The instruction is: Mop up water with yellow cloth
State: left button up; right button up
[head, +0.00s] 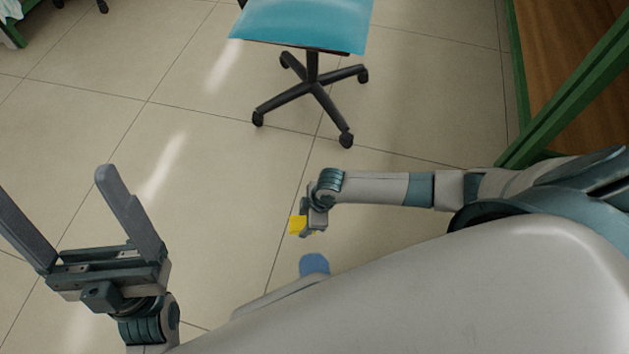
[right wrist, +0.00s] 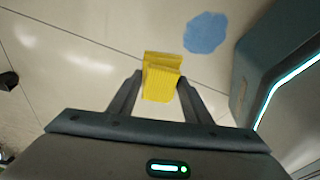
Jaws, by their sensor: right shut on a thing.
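The yellow cloth (head: 297,225) is a small folded piece held between the fingers of my right gripper (head: 311,226), above the tiled floor. In the right wrist view the cloth (right wrist: 161,77) sits between both fingertips of the right gripper (right wrist: 160,88). The water is a flat blue patch (head: 314,264) on the floor, partly hidden by my body in the head view. In the right wrist view the water (right wrist: 206,32) lies beyond the cloth, up and to the right, apart from it. My left gripper (head: 50,195) is open and empty at the left.
A blue-seated swivel chair (head: 305,24) with black wheeled legs stands at the top middle. A green-framed wooden piece (head: 575,75) stands at the top right. The tiled floor (head: 210,150) between the left gripper and the chair is clear.

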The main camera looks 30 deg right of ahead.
jog(key=s+f+n, duration=0.1)
jog(key=s+f, duration=0.4)
jog(key=s, duration=0.1)
jog(key=shift+s+f+n, duration=0.3)
jog(key=shift+s+n, duration=0.05)
jog(key=shift+n, duration=0.05)
jog(key=shift+b, duration=0.3)
